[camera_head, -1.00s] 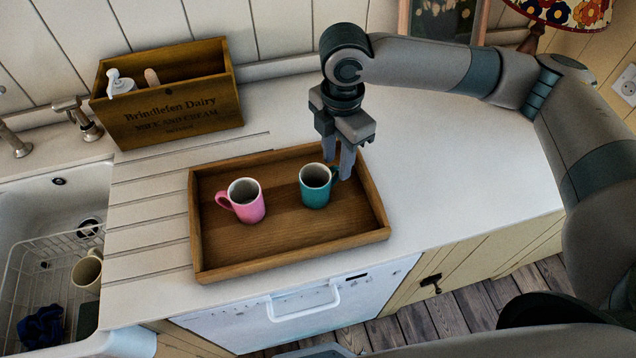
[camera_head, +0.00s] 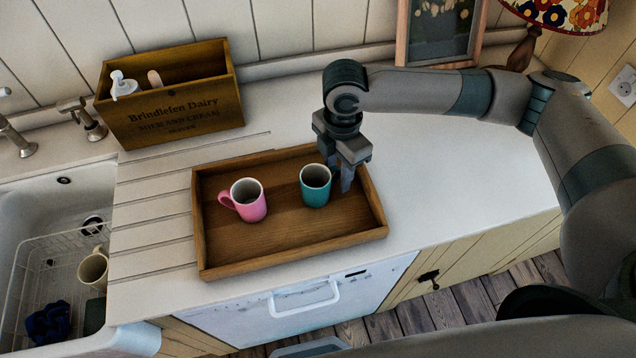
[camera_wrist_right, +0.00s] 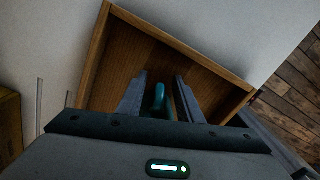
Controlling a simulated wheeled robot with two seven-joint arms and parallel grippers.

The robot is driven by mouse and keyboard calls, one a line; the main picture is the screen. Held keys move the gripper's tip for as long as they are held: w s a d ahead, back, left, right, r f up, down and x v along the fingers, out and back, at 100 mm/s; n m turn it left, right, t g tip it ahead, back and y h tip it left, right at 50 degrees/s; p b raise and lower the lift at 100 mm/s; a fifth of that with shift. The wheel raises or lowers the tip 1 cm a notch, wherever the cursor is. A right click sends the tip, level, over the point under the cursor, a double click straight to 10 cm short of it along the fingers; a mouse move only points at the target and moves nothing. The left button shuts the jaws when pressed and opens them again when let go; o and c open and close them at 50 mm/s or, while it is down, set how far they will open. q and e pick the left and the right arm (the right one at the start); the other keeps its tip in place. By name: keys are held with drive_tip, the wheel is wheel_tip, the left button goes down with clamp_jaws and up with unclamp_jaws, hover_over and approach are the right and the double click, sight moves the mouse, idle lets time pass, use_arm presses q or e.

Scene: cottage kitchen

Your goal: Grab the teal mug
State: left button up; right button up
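The teal mug (camera_head: 314,188) stands upright on the right part of a wooden tray (camera_head: 290,256). Its handle points right, toward my right gripper (camera_head: 341,180), which points down just right of the mug. In the right wrist view, my right gripper (camera_wrist_right: 160,80) is open, with a finger on either side of the teal handle (camera_wrist_right: 158,97). A gap shows between the fingers and the handle; most of the mug is hidden there. My left gripper is not in view.
A pink mug (camera_head: 247,200) stands on the tray, left of the teal one. A wooden box (camera_head: 172,100) with a dispenser stands behind at left. A sink with a wire rack (camera_head: 60,243) is at far left. The counter (camera_head: 455,170) right of the tray is clear.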

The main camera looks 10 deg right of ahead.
clamp_jaws()
drive_tip(key=shift+r, duration=0.3)
idle(0.5)
drive_tip(key=shift+w+r+b, duration=0.1)
drive_tip(key=shift+r+b, duration=0.65)
drive_tip(key=shift+r, duration=0.75)
drive_tip(key=shift+d+r, duration=0.15)
drive_tip(key=shift+r, duration=0.15)
drive_tip(key=s+d+r+b, duration=0.3)
drive_tip(key=s+d+r, duration=0.3)
drive_tip(key=s+d, duration=0.1)
drive_tip(key=shift+s+d+r, duration=0.2)
drive_tip(key=shift+d+r, duration=0.2)
drive_tip(key=shift+d, duration=0.4)
idle(0.3)
